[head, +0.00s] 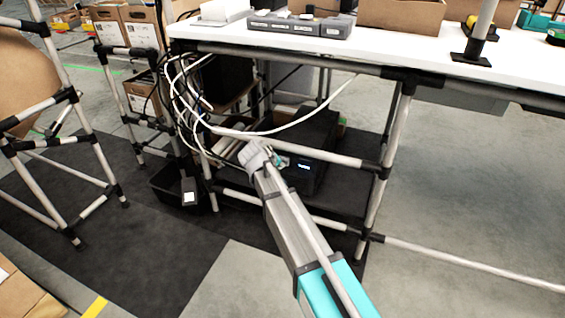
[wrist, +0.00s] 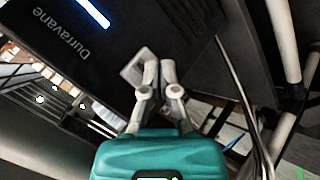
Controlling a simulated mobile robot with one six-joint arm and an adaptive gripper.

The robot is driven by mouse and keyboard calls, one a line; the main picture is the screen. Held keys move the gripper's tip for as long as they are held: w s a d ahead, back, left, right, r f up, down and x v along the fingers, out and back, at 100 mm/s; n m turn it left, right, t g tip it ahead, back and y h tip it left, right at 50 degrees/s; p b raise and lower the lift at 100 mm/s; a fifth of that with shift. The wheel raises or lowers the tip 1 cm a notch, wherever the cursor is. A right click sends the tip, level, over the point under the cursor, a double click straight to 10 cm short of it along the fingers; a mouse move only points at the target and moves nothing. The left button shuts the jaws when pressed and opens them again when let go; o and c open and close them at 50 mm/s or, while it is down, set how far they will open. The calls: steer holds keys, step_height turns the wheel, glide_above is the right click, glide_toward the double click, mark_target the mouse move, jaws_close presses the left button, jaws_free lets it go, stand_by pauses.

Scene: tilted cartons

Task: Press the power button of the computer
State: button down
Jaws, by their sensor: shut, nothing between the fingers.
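The computer (head: 316,145) is a black box on the lower shelf under the white table. In the wrist view its dark front (wrist: 125,35) fills the upper part, with the word "Durravane" and a bright lit strip at the upper left. My gripper (wrist: 152,72) is shut and empty, its grey fingertips in front of the computer's lower front edge. I cannot tell whether they touch it. In the head view my gripper (head: 279,159) is just left of the computer's front. I cannot make out the power button; the fingers may cover part of the front.
Loose white and black cables (head: 185,85) hang at the shelf's left. A frame post (head: 390,150) and rail (head: 340,158) bound the shelf. A black bin (head: 172,190) stands at the left on the floor. Open floor (head: 450,210) lies to the right.

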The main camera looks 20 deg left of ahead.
steer(key=shift+s, duration=0.3)
steer(key=shift+s+a, duration=0.15)
steer(key=shift+s, duration=1.3)
steer(key=shift+s+a, duration=0.1)
steer(key=shift+s, duration=1.3)
